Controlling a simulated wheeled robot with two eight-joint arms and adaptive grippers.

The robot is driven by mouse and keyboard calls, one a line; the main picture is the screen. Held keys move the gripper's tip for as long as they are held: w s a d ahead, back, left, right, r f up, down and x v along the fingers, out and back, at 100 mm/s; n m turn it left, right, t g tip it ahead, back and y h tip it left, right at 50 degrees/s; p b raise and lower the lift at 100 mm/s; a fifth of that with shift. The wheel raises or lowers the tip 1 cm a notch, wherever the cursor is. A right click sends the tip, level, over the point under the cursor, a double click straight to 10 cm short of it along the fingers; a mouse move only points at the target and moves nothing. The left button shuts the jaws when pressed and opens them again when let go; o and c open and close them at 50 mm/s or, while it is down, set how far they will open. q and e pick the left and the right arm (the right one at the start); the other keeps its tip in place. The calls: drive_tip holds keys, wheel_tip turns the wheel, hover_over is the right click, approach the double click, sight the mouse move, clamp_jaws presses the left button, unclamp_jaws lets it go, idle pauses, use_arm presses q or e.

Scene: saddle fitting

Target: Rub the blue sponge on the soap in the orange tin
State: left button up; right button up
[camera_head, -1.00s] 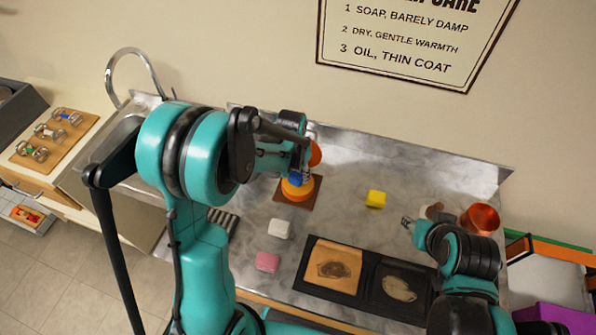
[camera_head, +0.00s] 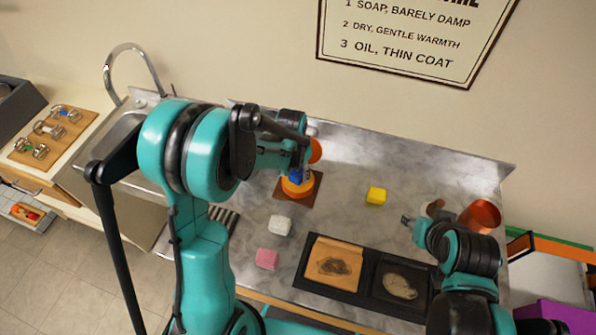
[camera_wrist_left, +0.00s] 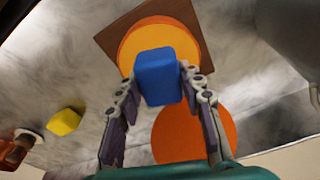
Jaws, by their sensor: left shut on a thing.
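The blue sponge (camera_head: 296,175) is held between the fingers of my left gripper (camera_head: 297,169). The left wrist view shows the sponge (camera_wrist_left: 157,78) gripped from both sides. The round orange tin (camera_head: 298,189) stands on a brown square mat. In the left wrist view the sponge overlaps the near part of the tin (camera_wrist_left: 129,50), and a yellow-orange soap surface (camera_wrist_left: 180,35) shows inside the rim. I cannot tell whether the sponge touches the soap. My right gripper (camera_head: 406,219) is near the copper cup, its fingers too small to judge.
Yellow (camera_head: 376,196), white (camera_head: 279,225) and pink (camera_head: 266,259) blocks lie on the counter. An orange disc (camera_wrist_left: 195,135) is behind the tin. A black tray (camera_head: 348,290) with leather patches lies in front. A copper cup (camera_head: 481,216) stands right, the sink left.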

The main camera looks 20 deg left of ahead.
sight(299, 170)
use_arm(q)
drive_tip(key=shift+s+f+b, duration=0.1)
drive_tip(key=shift+f+b, duration=0.4)
drive_tip(key=shift+b, duration=0.05)
idle(1.4)
drive_tip(key=shift+r, duration=0.1)
drive_tip(key=shift+r+p, duration=0.55)
drive_tip(key=shift+r, duration=0.05)
drive_tip(key=shift+r+p, duration=1.9)
drive_tip(key=shift+r, duration=0.95)
drive_tip(key=shift+f, duration=0.1)
